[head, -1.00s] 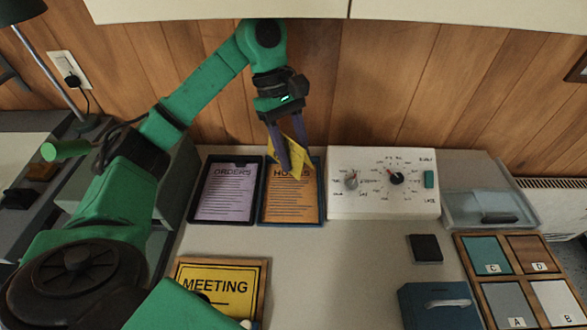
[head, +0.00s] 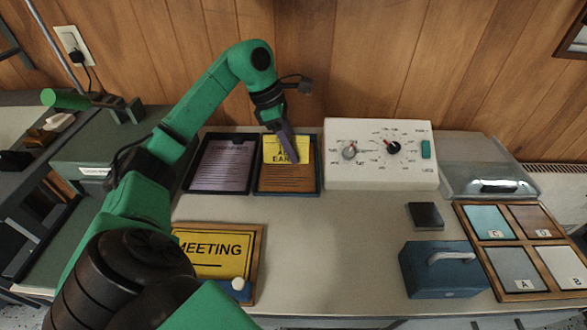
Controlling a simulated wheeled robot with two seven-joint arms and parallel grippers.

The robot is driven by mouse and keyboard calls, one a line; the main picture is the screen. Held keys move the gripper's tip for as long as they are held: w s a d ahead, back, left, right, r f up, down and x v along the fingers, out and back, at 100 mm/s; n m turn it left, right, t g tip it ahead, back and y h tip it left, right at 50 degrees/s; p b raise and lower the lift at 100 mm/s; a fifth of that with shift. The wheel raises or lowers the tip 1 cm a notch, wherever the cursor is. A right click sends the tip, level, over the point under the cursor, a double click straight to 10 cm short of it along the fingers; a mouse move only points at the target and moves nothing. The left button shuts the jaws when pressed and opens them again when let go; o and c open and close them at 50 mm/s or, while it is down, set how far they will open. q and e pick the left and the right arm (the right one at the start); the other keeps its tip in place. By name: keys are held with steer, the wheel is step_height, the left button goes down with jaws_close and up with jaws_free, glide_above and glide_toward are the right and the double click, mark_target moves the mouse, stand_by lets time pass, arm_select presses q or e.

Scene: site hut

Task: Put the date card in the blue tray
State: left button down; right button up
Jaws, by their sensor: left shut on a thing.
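A yellow card (head: 271,154) with black lettering, only partly readable, is over the upper part of the right-hand tray. My left gripper (head: 290,151) is shut on it, and its purple fingers cover part of the lettering. The card looks almost flat against the orange sheet (head: 288,179); I cannot tell whether it touches. The right-hand tray has a dark blue rim (head: 319,180) and the orange sheet inside it. My right gripper is not in view.
A dark tray with a purple sheet (head: 222,167) stands just left. A white dial panel (head: 380,176) stands close on the right. A yellow MEETING sign (head: 215,252), a blue box with a handle (head: 437,276), a dark square block (head: 425,215) and a lettered wooden rack (head: 489,253) are nearer. The middle counter is clear.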

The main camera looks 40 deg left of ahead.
mark_target(297, 177)
arm_select(q)
step_height(297, 177, down, 6)
steer(key=shift+f, duration=0.4)
steer(key=shift+c, duration=1.8)
jaws_free()
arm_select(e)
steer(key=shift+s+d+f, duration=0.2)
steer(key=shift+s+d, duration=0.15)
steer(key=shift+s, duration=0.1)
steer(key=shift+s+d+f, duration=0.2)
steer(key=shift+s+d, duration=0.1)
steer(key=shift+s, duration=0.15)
arm_select(q)
steer(key=v, duration=1.1)
steer(key=shift+r+p, duration=0.25)
steer(key=shift+p, duration=0.1)
steer(key=shift+s+a+r, duration=0.1)
steer(key=shift+a+r, duration=0.05)
steer(key=shift+r, duration=0.15)
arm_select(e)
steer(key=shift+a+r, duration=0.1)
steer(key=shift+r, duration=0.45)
